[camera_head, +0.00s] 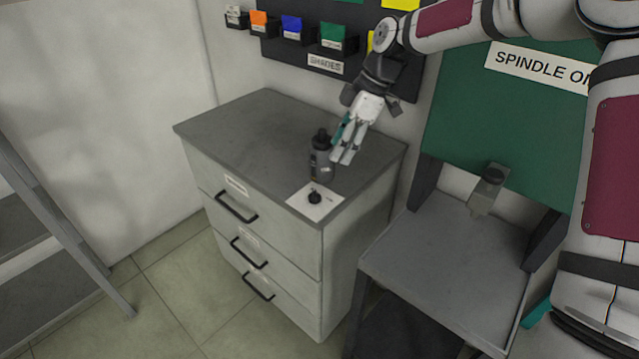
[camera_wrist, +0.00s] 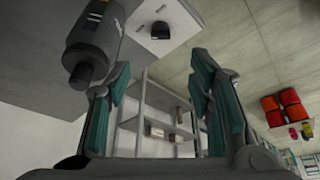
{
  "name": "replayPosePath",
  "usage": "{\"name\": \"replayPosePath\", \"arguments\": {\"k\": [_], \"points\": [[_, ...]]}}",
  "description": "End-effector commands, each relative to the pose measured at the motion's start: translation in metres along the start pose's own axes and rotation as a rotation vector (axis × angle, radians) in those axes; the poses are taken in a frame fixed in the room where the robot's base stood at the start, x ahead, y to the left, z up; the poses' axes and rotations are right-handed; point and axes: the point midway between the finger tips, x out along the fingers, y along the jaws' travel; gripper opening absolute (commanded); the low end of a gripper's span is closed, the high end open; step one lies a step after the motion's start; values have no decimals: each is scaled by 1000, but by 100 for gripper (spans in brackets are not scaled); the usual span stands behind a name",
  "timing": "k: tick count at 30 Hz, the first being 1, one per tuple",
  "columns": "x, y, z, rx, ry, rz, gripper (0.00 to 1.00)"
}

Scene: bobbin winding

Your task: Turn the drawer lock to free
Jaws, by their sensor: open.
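The drawer lock is a small black knob (camera_head: 314,197) on a white plate (camera_head: 303,207) at the front right corner of the cabinet top. The knob also shows in the wrist view (camera_wrist: 160,30), beyond and between my fingers near the top. Which way the knob is turned is too small to tell. My gripper (camera_head: 343,152) is open and empty above the cabinet top, behind the knob and apart from it. In the wrist view my two teal-padded fingers (camera_wrist: 158,95) stand wide apart.
A dark grey bottle (camera_head: 321,160) stands on the cabinet top (camera_head: 255,130), close beside my gripper and behind the knob. The cabinet has three drawers with black handles (camera_head: 236,208). A grey bench (camera_head: 450,260) stands at right, with a green panel behind. The left cabinet top is clear.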

Motion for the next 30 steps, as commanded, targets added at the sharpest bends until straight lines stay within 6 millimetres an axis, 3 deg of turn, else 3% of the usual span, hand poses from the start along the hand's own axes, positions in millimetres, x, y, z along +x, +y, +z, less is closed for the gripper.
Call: {"name": "replayPosePath", "arguments": {"k": [5,18,24,30], "points": [[23,-2,0,1,0,-6,48],[106,-2,0,1,-1,-4,48],[128,-1,0,1,-2,-3,48],[135,-1,0,2,-2,-1,48]]}}
